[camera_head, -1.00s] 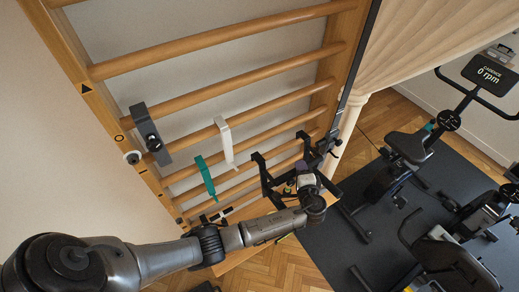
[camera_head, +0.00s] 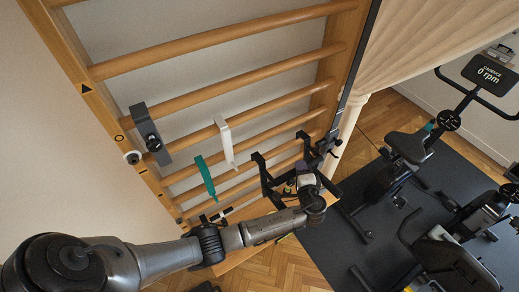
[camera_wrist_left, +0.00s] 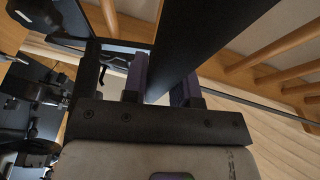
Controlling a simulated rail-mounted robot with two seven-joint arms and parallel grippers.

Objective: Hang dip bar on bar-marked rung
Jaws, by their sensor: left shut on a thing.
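The dip bar (camera_head: 266,182) is a black frame with two upturned arms, in front of the lower right part of the wooden wall bars. My left gripper (camera_head: 305,184) is shut on it. In the left wrist view, a broad black plate of the dip bar (camera_wrist_left: 205,40) stands between the fingers of my left gripper (camera_wrist_left: 163,85). I cannot tell whether the frame touches a rung. The bar mark (camera_head: 143,171) is a short dark dash on the left upright, below the circle mark. The rung nearest it (camera_head: 193,136) runs up to the right. My right gripper is out of view.
A triangle mark (camera_head: 86,88) and a circle mark (camera_head: 119,138) are higher on the upright. Exercise bikes (camera_head: 408,146) stand on a dark mat at right.

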